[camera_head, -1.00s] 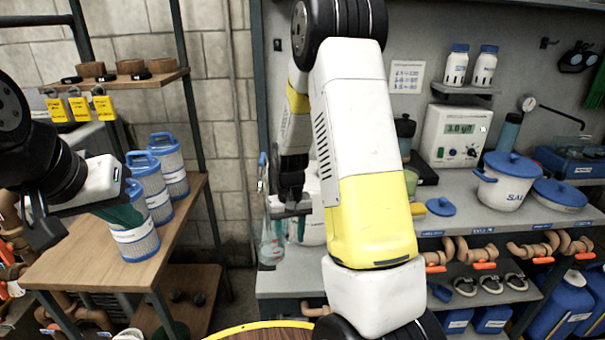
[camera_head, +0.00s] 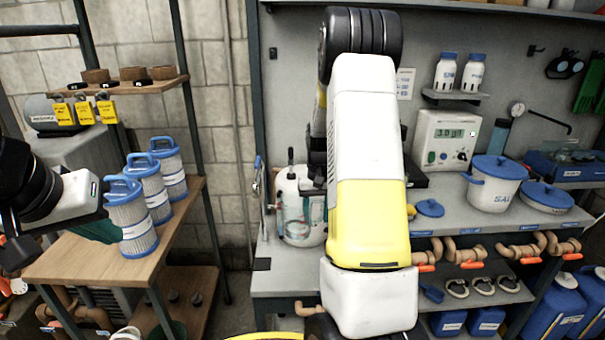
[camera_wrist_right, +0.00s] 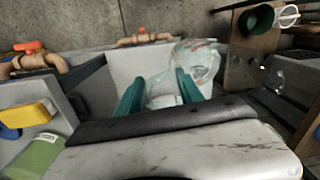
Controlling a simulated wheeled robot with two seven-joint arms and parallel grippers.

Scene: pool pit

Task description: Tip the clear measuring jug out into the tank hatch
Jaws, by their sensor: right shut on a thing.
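The clear measuring jug (camera_wrist_right: 196,62) shows in the right wrist view, see-through and tilted, between the teal fingers of my right gripper (camera_wrist_right: 160,92), which is shut on it. In the head view my right arm hides most of that gripper. The jug is hard to make out there against a white container on the bench. My left gripper (camera_head: 100,232) is at the left, by the filter cartridges, mostly hidden by its wrist; its opening cannot be seen. The tank hatch is not clearly seen; only a yellow curved rim (camera_head: 265,337) shows at the bottom edge.
Blue-topped filter cartridges (camera_head: 130,218) stand on a wooden shelf at left. The grey bench (camera_head: 285,268) holds a white container (camera_head: 288,185), a meter box (camera_head: 447,140) and a white pot (camera_head: 494,188). Pipes with orange valves (camera_head: 470,252) run below.

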